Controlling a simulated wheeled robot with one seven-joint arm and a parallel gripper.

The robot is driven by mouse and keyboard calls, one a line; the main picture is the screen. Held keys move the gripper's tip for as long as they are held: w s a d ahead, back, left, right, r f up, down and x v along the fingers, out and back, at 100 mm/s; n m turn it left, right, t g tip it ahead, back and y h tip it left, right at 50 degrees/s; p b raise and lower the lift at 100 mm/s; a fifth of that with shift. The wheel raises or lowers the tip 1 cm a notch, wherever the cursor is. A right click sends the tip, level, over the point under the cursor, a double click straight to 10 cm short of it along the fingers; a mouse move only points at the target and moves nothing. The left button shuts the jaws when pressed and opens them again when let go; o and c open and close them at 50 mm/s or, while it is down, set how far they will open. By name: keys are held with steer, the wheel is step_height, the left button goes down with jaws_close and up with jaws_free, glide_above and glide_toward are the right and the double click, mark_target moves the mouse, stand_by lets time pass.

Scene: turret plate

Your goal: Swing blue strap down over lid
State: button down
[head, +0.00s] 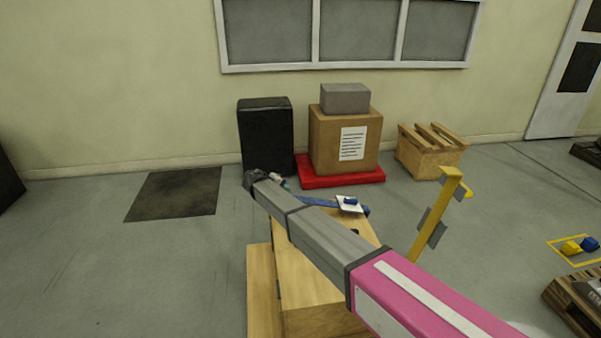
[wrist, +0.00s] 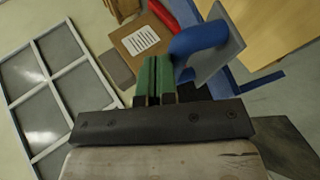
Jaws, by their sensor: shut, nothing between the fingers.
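The blue strap (head: 318,202) shows as a flat bar along the far edge of a wooden box top (head: 355,226), partly hidden by my arm. It also shows in the wrist view (wrist: 262,86). A pale plate (head: 347,209) with a blue knob or handle (head: 350,200) is at the strap's right part. In the wrist view the blue handle (wrist: 200,38) stands against the grey plate (wrist: 232,42). My gripper (wrist: 153,62) has its green fingers together and empty, just left of the handle. I cannot tell which part is the lid.
A yellow post (head: 434,215) with grey flags rises right of the box. Behind are a red platform (head: 330,181) with a carton (head: 322,138), a black case (head: 266,135) and a wooden crate (head: 425,155).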

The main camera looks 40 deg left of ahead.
steer(key=shift+n+t+h, duration=0.3)
steer(key=shift+t+h, duration=0.2)
steer(key=shift+t, duration=0.2)
steer(key=s+a+f, duration=0.1)
steer(key=f, duration=0.3)
steer(key=s+a+f, duration=0.1)
steer(key=f, duration=0.3)
steer(key=s+a+f, duration=0.1)
steer(key=s+f, duration=0.1)
steer(key=f, duration=0.2)
steer(key=shift+a+f, duration=0.25)
steer(key=shift+s+f, duration=0.15)
steer(key=shift+f, duration=0.65)
steer(key=shift+a+f, duration=0.1)
steer(key=shift+r, duration=0.45)
steer(key=w+r+v, duration=0.1)
steer(key=r+v, duration=0.1)
steer(key=v, duration=1)
steer(key=shift+r, duration=0.35)
